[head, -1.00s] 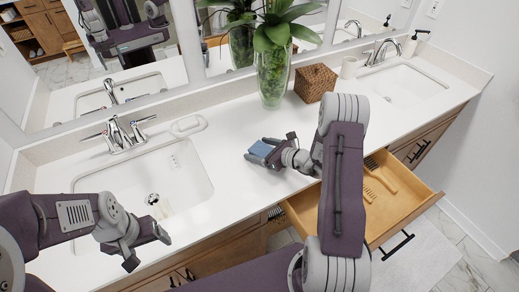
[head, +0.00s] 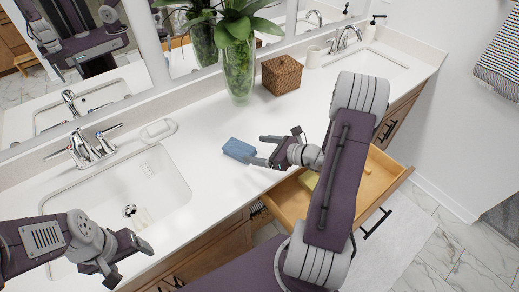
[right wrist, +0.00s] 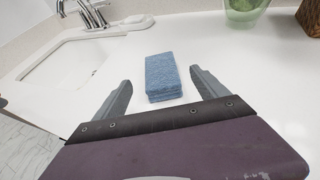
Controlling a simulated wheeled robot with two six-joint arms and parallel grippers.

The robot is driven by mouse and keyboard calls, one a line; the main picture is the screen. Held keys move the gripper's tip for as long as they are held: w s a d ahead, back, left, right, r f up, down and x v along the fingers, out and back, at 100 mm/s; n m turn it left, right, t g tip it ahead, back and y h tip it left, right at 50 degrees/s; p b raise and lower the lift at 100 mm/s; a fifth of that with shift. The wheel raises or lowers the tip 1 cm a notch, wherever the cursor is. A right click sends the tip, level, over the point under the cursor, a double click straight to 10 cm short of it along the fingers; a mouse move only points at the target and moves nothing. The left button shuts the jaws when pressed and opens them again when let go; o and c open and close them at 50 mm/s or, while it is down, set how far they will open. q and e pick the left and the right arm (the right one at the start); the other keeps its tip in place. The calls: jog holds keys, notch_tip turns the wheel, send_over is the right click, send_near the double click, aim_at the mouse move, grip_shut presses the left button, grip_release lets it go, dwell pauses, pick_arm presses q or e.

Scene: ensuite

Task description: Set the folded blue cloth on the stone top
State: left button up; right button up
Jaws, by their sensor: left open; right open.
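The folded blue cloth (head: 239,150) lies flat on the white stone top (head: 215,128), between the left sink and the open drawer. It also shows in the right wrist view (right wrist: 163,77). My right gripper (head: 262,151) is open just to the right of the cloth. In the right wrist view its two fingers (right wrist: 160,92) stand apart, with the cloth's near end beyond and between them, and white counter shows on both sides of the cloth. My left gripper (head: 130,262) is open and empty over the front of the left sink.
The left sink (head: 125,185) has a chrome faucet (head: 90,147) behind it. A glass vase with a plant (head: 238,70) and a woven box (head: 281,75) stand at the back. A wooden drawer (head: 375,190) is pulled out below the counter, under my right arm.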

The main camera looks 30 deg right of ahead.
jog(key=shift+s+r, duration=0.1)
jog(key=shift+s, duration=0.1)
jog(key=s+a+n+g, duration=0.1)
jog(key=a, duration=0.1)
jog(key=s+a+n+g+y, duration=0.1)
jog(key=a+n+g, duration=0.1)
jog(key=a, duration=0.1)
jog(key=s+a+n+g+y, duration=0.1)
jog(key=a+n, duration=0.1)
jog(key=shift+s+a, duration=0.3)
jog(key=shift+a, duration=0.05)
jog(key=s+a+n+g, duration=0.2)
jog(key=n, duration=0.1)
jog(key=s+a+f+n+g, duration=0.1)
jog(key=s+a+n+g, duration=0.1)
jog(key=s+n, duration=0.1)
jog(key=shift+s+a+f+g, duration=0.1)
jog(key=shift+s+a+g, duration=0.2)
jog(key=shift+a, duration=0.1)
jog(key=s+d+n+g+h, duration=0.1)
jog(key=n+h, duration=0.3)
jog(key=n, duration=0.5)
jog(key=s+d+n+g+h, duration=0.1)
jog(key=s+n+h, duration=0.3)
jog(key=n, duration=0.5)
jog(key=shift+s+d+n+h, duration=0.15)
jog(key=shift+d+n+h, duration=0.15)
jog(key=shift+d+n, duration=0.1)
